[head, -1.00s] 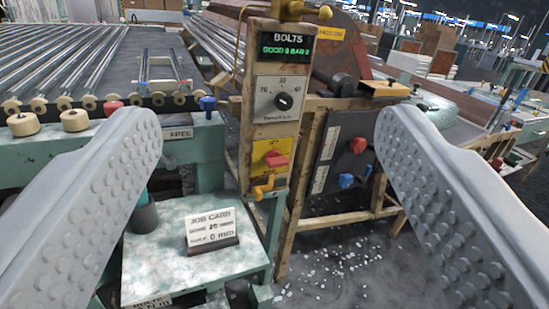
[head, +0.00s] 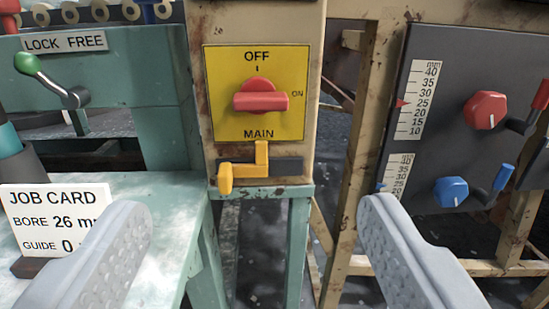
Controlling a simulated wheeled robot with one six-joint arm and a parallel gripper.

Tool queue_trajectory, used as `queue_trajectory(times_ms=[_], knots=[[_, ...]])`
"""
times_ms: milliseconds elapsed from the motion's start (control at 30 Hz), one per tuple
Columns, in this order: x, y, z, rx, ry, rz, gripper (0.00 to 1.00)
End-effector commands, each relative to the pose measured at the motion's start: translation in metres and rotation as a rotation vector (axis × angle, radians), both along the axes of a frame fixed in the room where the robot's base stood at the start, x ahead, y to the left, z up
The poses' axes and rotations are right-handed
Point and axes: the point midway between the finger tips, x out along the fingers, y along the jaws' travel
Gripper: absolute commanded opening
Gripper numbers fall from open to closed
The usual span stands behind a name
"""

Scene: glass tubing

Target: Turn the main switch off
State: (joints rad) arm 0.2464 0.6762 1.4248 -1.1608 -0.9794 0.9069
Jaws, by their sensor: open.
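The main switch is a red rotary handle (head: 261,101) on a yellow plate (head: 225,70) marked OFF at the top, ON at the right and MAIN below. The handle's bar lies level, with an end toward ON. A yellow latch-like lever (head: 226,178) sits just under the plate, on the same post. My gripper (head: 246,222) is open and empty. Its two grey pads are wide apart, below and either side of the switch, and do not touch it.
A job card (head: 50,215) stands on the pale bench at left. A lever with a green knob (head: 28,64) is above it, under a LOCK FREE label. A dark panel (head: 440,150) at right carries a red knob (head: 485,110), a blue knob (head: 451,191) and cranks.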

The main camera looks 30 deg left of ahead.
Motion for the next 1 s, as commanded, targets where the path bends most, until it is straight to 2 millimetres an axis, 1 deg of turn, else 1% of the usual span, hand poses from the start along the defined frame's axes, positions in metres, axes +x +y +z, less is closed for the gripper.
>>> queue_trajectory(times_ms=[100, 267, 1000], knots=[[0.004, 0.0, -0.008, 0.003, 0.006, 0.01, 0.71], [0.014, 0.008, -0.008, 0.003, 0.006, 0.012, 0.71], [0.117, 0.082, -0.009, 0.002, 0.005, 0.011, 0.71]])
